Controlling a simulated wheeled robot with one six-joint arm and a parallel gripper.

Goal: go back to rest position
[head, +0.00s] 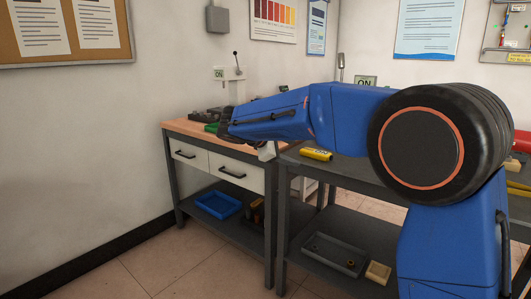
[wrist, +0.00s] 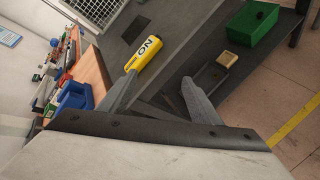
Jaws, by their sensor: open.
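My gripper (wrist: 157,82) is open and empty in the wrist view, with its two grey fingers well apart. In the head view my blue arm reaches left across the benches, and the gripper's fingers cannot be made out clearly there. A yellow cylinder with black lettering (head: 316,154) lies on the dark bench (head: 345,171). It also shows in the wrist view (wrist: 143,52), just beyond the left fingertip in the picture; I cannot tell how far apart they are.
A wood-topped bench (head: 188,128) with drawers stands at left, with a blue tray (head: 218,204) on its lower shelf. A grey tray (head: 336,254) sits on the dark bench's lower shelf. A green box (wrist: 252,24) shows in the wrist view. Floor at front left is clear.

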